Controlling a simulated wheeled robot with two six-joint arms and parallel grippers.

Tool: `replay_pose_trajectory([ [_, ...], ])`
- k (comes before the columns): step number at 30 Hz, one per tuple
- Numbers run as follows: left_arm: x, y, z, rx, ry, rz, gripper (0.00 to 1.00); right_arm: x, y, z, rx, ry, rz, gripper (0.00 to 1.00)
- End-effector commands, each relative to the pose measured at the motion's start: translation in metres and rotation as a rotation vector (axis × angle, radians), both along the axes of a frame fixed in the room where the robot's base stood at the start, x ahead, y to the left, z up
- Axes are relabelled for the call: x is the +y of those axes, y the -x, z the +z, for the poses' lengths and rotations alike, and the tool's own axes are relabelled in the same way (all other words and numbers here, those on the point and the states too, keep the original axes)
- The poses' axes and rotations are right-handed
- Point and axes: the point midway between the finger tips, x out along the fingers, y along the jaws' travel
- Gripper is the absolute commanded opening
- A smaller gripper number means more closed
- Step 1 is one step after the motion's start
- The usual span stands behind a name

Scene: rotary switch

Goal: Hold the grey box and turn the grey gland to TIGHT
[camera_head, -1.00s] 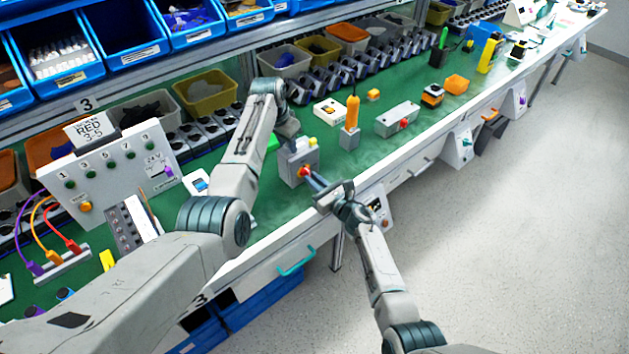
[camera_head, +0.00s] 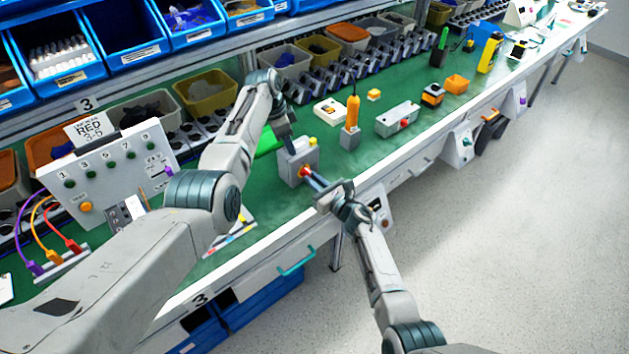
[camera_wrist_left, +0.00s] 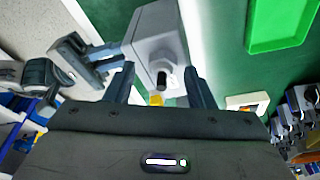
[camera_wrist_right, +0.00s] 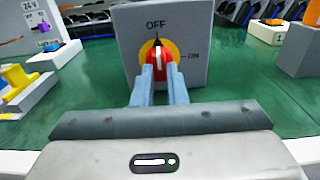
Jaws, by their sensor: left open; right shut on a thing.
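The grey box (camera_head: 290,168) stands on the green bench near its front edge. Its front, in the right wrist view (camera_wrist_right: 125,35), has OFF and ON marks and a red knob (camera_wrist_right: 157,62) on a yellow disc. The knob's white line is near upright, towards OFF. My right gripper (camera_head: 316,182) is shut on the knob; its fingers show in the right wrist view (camera_wrist_right: 159,75). My left gripper (camera_head: 290,140) is open above the box. In the left wrist view its fingers flank a dark stub (camera_wrist_left: 162,78), perhaps the gland. I see no TIGHT mark.
A yellow part (camera_head: 313,141) shows just behind the box. A green tray (camera_wrist_left: 280,22) lies close by. An orange-handled tool (camera_head: 352,112) and a grey box with a red button (camera_head: 398,120) stand to the right. A panel with cables (camera_head: 110,170) stands left.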

Motion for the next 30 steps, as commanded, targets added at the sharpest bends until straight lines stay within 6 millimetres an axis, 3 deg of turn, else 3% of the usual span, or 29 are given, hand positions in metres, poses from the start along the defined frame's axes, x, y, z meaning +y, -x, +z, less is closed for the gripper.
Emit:
replay_pose_trajectory([
  [15,0.0,0.0,0.042,-0.001,0.0,0.001,0.49,0.0,0.0,0.001,-0.002,0.0,0.0,0.0],
  [30,-0.001,0.0,0.047,-0.003,-0.002,0.019,0.47,0.0,0.0,0.001,-0.002,0.0,0.0,0.0],
])
